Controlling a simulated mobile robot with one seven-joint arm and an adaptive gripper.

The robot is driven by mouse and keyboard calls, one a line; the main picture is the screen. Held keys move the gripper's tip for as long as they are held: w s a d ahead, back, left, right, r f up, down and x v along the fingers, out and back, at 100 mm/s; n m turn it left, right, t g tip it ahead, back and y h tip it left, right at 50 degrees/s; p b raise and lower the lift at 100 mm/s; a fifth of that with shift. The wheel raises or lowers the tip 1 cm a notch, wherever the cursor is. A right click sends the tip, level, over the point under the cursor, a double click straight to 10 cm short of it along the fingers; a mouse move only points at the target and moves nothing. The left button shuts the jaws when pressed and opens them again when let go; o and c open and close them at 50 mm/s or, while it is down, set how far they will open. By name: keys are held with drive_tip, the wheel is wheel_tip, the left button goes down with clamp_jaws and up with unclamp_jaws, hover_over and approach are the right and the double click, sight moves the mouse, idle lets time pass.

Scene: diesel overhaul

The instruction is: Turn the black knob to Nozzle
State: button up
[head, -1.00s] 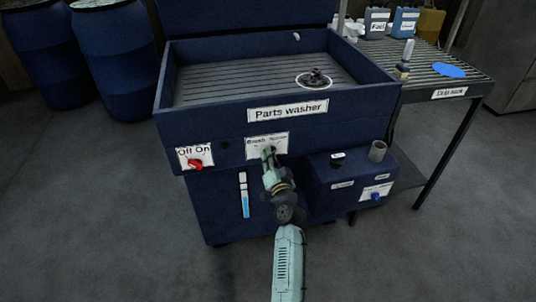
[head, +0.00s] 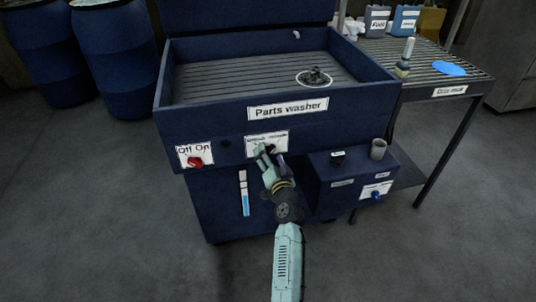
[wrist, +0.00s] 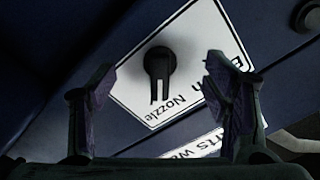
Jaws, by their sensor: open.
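The black knob (wrist: 160,64) sits on a white label plate (wrist: 185,50) on the parts washer's front panel. In the wrist view its pointer end with pale marks points down the picture, toward the side where the word Nozzle is printed. The word Brush is partly hidden by a finger. My gripper (wrist: 160,75) is open, with one finger on each side of the knob in the picture and a gap on both sides. I see no contact. In the head view my gripper (head: 268,155) is in front of the label and hides the knob.
The parts washer (head: 185,125) has a red Off/On knob (head: 195,162) at left. A dark round fitting (head: 225,147) sits between the labels. A blue box (head: 335,195) projects at lower right. The drip rack (head: 440,72) stands to the right.

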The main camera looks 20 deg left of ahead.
drive_tip(key=shift+d, duration=0.1)
drive_tip(key=b+v, duration=0.1)
drive_tip(key=v, duration=0.6)
idle(0.6)
